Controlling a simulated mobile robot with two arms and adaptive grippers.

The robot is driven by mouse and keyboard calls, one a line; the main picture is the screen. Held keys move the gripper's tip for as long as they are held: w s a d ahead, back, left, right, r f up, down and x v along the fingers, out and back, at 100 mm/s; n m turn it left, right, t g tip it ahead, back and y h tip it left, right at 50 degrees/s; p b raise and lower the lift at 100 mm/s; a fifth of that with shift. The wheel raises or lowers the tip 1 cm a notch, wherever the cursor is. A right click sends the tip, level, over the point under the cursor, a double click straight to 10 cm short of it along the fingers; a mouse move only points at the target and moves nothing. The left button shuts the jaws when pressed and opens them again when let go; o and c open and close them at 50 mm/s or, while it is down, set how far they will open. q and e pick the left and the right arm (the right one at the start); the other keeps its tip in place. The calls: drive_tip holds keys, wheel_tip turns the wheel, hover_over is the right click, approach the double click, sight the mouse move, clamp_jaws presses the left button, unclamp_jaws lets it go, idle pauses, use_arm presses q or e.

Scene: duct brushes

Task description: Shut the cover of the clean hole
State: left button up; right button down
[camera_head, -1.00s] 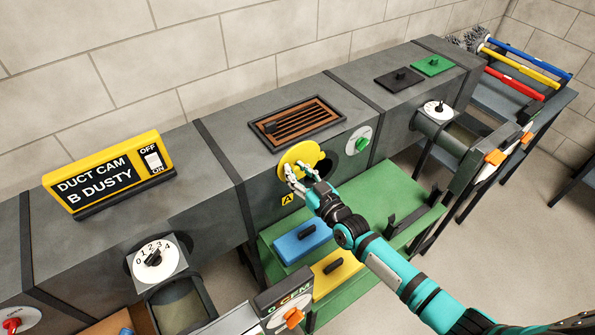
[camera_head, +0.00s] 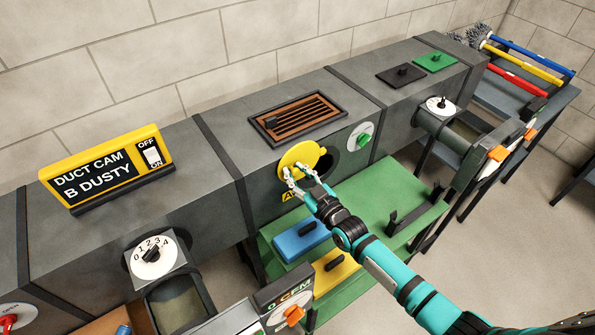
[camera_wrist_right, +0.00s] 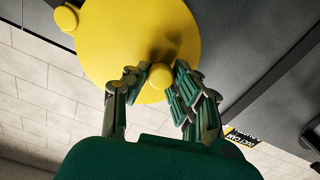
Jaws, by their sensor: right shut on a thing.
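The round yellow cover (camera_head: 299,156) is on the front face of the grey duct. The dark round hole (camera_head: 328,164) shows to its right, partly uncovered. A yellow label (camera_head: 289,196) marked A sits below the cover, partly hidden. My right gripper (camera_head: 297,178) is at the cover's lower part. In the right wrist view my right gripper (camera_wrist_right: 158,88) is shut on the small yellow knob (camera_wrist_right: 161,75) of the cover, which also shows in that view (camera_wrist_right: 130,40). A small yellow round pivot (camera_wrist_right: 67,18) shows at the cover's edge. My left gripper is not in view.
A vent grille (camera_head: 303,118) lies on the duct top above. A white dial with a green knob (camera_head: 361,139) is right of the hole. Below, a green shelf (camera_head: 385,190) holds a blue block (camera_head: 298,241) and a yellow block (camera_head: 336,275). A display reading DUCT CAM B DUSTY (camera_head: 105,175) stands left.

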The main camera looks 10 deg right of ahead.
drive_tip(key=w+d+f+n+b, duration=0.4)
drive_tip(key=d+f+n+b, duration=0.6)
drive_tip(key=n+b, duration=0.5)
drive_tip(key=shift+f+n, duration=0.8)
drive_tip(key=shift+n, duration=0.9)
drive_tip(key=c, duration=1.1)
unclamp_jaws()
drive_tip(key=shift+d, duration=0.1)
drive_tip(key=shift+r, duration=0.1)
drive_tip(key=v, duration=1.2)
